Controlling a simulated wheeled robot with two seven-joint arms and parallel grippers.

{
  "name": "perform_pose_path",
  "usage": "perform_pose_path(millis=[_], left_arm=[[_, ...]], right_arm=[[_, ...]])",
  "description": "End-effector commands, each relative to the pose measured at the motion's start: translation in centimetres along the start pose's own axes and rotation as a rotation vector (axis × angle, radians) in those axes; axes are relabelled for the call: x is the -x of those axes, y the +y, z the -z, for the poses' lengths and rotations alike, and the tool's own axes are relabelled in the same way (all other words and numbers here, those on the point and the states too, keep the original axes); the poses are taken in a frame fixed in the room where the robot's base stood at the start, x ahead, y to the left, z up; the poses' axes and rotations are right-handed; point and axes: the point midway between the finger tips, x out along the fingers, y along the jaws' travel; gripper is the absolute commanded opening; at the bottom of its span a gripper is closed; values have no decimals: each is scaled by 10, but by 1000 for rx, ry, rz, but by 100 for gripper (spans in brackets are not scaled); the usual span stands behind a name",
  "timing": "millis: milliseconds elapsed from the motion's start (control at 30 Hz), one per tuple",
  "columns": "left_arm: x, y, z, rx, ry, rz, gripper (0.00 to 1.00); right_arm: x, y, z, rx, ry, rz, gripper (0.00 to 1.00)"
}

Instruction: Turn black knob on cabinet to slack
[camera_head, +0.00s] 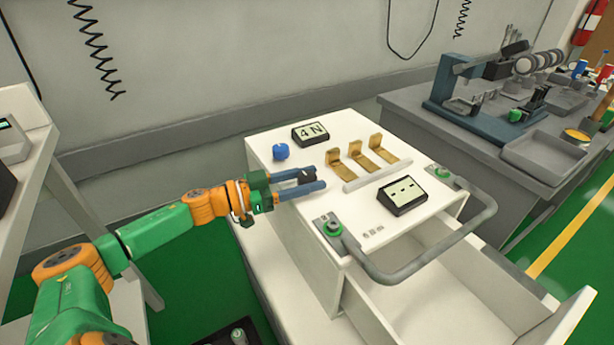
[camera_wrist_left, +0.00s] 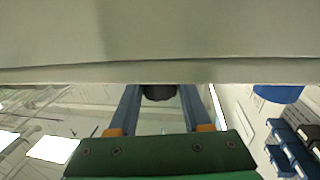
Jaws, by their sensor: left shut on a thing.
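The white cabinet (camera_head: 300,218) stands in the middle of the head view, with its top surface clear to see. My left gripper (camera_head: 318,180) reaches in from the left, low over the cabinet top near its left edge. Its two blue fingers are shut on the black knob (camera_head: 304,176), which shows only in part between them. In the left wrist view the knob (camera_wrist_left: 158,93) is a dark round shape between the fingers. Any pointer or mark on it is hidden. My right gripper is not in view.
A blue knob (camera_head: 280,152) sits behind the gripper. A display (camera_head: 310,132) reads "4 N"; another (camera_head: 402,194) shows dashes. Brass brackets (camera_head: 358,150) stand right of the fingers. A grey handle (camera_head: 430,262) juts from the front above an open drawer (camera_head: 450,300).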

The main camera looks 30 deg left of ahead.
Motion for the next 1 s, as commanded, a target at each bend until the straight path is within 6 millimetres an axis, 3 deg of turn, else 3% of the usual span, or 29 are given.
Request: perform_pose_path(millis=[267,500,700,1000], left_arm=[[0,2,9,10,-2,170,0],[0,2,8,15,1,396,0],[0,1,4,11,1,571,0],[0,1,1,5,1,767,0]], right_arm=[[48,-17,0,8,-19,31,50],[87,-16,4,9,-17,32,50],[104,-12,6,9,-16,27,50],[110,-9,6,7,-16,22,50]])
